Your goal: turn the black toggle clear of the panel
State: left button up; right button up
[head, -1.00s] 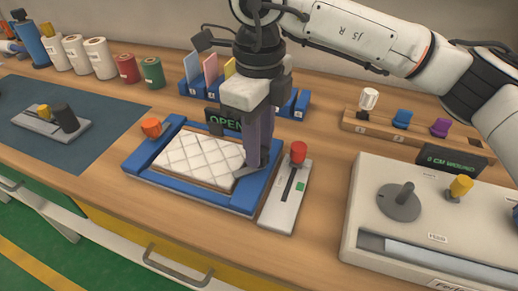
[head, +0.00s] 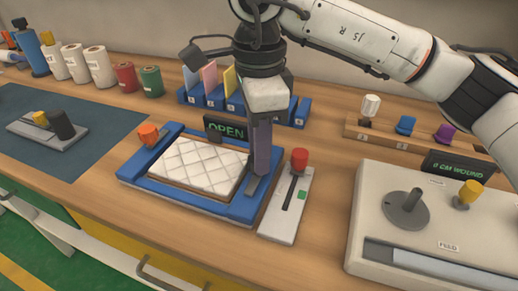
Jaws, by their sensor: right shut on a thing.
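The white quilted panel (head: 200,166) lies in a blue frame (head: 150,183) on the bench. A dark grey-black toggle (head: 254,188) is at the frame's right side. Its visible end lies along the blue rail, beside the panel's right edge. My right gripper (head: 261,172) points down onto the toggle and is shut on it; the fingers hide its upper part. A sign (head: 226,128) behind the frame reads OPEN. My left gripper is not in view.
A lever box with a red knob (head: 299,160) stands close right of the frame. An orange knob (head: 148,133) is at the frame's back left. A large pale machine (head: 367,205) fills the right. A rack of coloured cards (head: 207,81) stands behind. Bare bench lies left of the frame.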

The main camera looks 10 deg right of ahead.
dwell(0.4)
jog(key=o, duration=1.1)
jog(key=shift+c, duration=0.2)
jog(key=shift+r, duration=0.1)
notch_tip(320, 180, up, 10)
jog(key=p, duration=0.1)
